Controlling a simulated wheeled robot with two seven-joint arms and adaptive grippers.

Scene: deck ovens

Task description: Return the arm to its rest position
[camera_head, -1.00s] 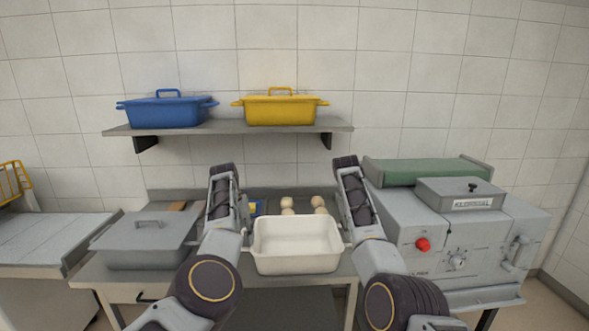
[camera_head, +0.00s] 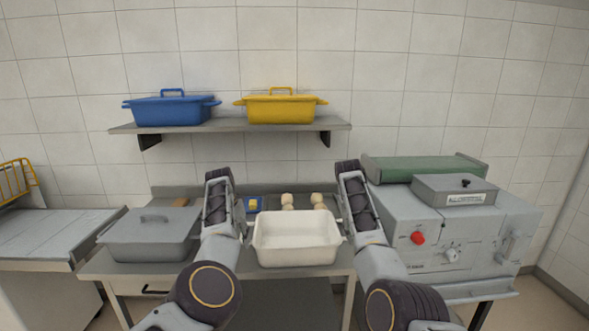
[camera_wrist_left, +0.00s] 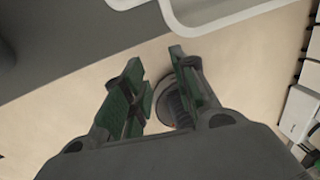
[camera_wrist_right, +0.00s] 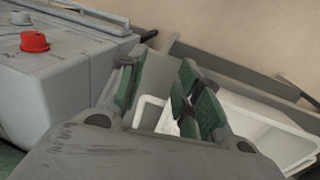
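My left arm (camera_head: 219,205) rises from the bottom in the head view, left of the white bin. My right arm (camera_head: 358,210) rises on the bin's right side. The fingertips of both grippers cannot be made out in the head view. In the left wrist view my left gripper (camera_wrist_left: 155,58) has its green-padded fingers apart with nothing between them, over the beige floor. In the right wrist view my right gripper (camera_wrist_right: 156,62) has its fingers apart, empty, with the white bin beyond them.
The white bin (camera_head: 296,258) stands at the counter's front, with dough balls (camera_head: 317,200) behind it. A grey lidded container (camera_head: 150,240) is left. A grey machine with a red knob (camera_head: 418,238) is right. Blue (camera_head: 171,110) and yellow (camera_head: 281,110) pots sit on the shelf (camera_head: 235,126).

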